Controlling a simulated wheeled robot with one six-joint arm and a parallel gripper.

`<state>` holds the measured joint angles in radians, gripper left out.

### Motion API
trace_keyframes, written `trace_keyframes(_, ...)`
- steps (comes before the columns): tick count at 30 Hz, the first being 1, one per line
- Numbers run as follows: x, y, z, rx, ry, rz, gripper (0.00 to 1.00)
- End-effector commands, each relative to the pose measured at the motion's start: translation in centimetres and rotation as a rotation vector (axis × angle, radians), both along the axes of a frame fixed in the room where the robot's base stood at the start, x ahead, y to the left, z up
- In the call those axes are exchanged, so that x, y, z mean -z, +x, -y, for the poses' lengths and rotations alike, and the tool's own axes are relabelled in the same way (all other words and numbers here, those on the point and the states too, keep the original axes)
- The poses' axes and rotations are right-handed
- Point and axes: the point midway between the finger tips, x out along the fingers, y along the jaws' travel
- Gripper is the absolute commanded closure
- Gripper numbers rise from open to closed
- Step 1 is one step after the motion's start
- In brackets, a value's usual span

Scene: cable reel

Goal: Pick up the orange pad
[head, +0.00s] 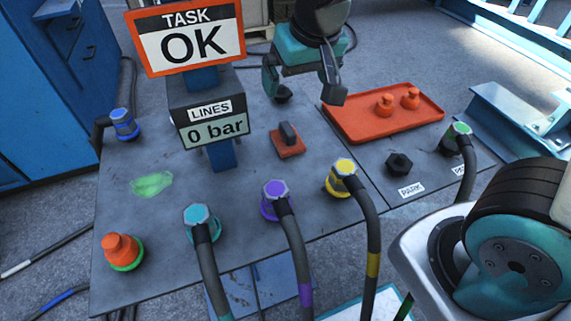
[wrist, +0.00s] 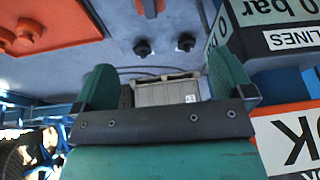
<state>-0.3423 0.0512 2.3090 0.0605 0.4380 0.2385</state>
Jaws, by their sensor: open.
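The orange pad (head: 288,149) is a small flat block with a dark upright handle (head: 288,132). It lies on the grey bench top, right of the sign post. Part of it shows at the top edge of the wrist view (wrist: 147,9), where the rest is cut off. My gripper (head: 302,88) is open and empty, beyond the pad at the bench's far side and apart from it. Its two teal fingers also show in the wrist view (wrist: 165,82), with nothing held between them.
An orange tray (head: 356,131) with two orange caps lies right of the pad. The sign post (head: 222,154) with screens stands left of it. Cabled connectors, such as the yellow one (head: 340,178), line the bench's front. A black knob (head: 283,94) sits near my gripper.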

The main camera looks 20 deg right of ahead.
Motion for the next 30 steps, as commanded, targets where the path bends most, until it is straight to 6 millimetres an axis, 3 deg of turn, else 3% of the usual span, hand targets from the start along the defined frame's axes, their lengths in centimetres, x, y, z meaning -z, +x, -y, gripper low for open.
trace_keyframes(1,2.4,0.8,0.2,0.023,-0.012,0.014,0.01)
trace_keyframes(10,5.6,3.1,0.7,0.081,-0.038,0.049,0.01)
trace_keyframes(21,13.2,6.1,0.7,0.078,-0.037,0.046,0.01)
trace_keyframes(30,15.3,7.1,0.7,0.078,-0.036,0.049,0.01)
